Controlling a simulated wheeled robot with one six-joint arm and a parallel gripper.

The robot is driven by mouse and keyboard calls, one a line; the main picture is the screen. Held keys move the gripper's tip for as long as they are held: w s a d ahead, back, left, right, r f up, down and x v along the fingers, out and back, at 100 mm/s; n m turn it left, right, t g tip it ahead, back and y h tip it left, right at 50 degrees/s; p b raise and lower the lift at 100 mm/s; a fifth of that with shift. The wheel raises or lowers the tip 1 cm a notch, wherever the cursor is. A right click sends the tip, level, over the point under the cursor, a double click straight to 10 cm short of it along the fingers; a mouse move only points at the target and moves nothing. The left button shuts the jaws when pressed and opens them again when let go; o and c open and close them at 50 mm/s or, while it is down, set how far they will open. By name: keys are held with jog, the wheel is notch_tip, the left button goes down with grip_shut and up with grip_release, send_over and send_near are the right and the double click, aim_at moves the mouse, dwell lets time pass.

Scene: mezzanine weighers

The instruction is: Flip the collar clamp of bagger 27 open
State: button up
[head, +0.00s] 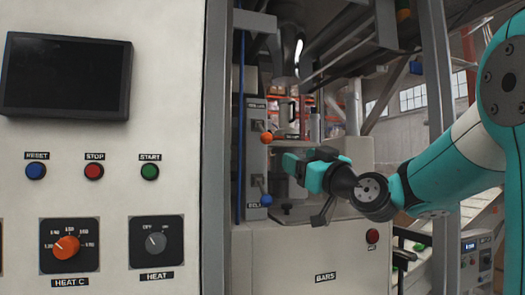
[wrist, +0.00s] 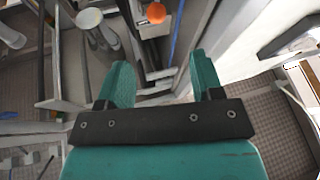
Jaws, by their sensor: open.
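My gripper (head: 292,162) is open and empty inside the machine bay, to the right of a grey lever panel (head: 256,170). In the wrist view its two teal fingers (wrist: 163,78) stand apart with nothing between them. The panel carries a lever with an orange ball (head: 266,137) above and one with a blue ball (head: 266,200) below. The orange ball also shows in the wrist view (wrist: 155,13), beyond the fingertips and apart from them. I cannot tell which part is the collar clamp, and no number 27 is readable.
A control cabinet (head: 100,190) with a dark screen (head: 66,77) fills the left. A cream housing (head: 310,258) labelled BARS, with a red button (head: 372,236), stands below my gripper. A metal post (head: 440,100) rises at the right. A silver tube (head: 291,50) hangs above.

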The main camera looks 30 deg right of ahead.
aim_at(270, 139)
jog(key=p+x, duration=0.3)
jog(key=x, duration=0.2)
jog(key=p+x, duration=0.3)
jog(key=x, duration=0.3)
jog(key=r+p+x, duration=0.1)
jog(key=p+x, duration=0.3)
jog(key=x, duration=0.1)
jog(key=shift+w+d+r, duration=0.1)
jog(key=shift+d, duration=0.25)
jog(key=shift+w, duration=0.4)
grip_shut()
jog(key=shift+r, duration=0.1)
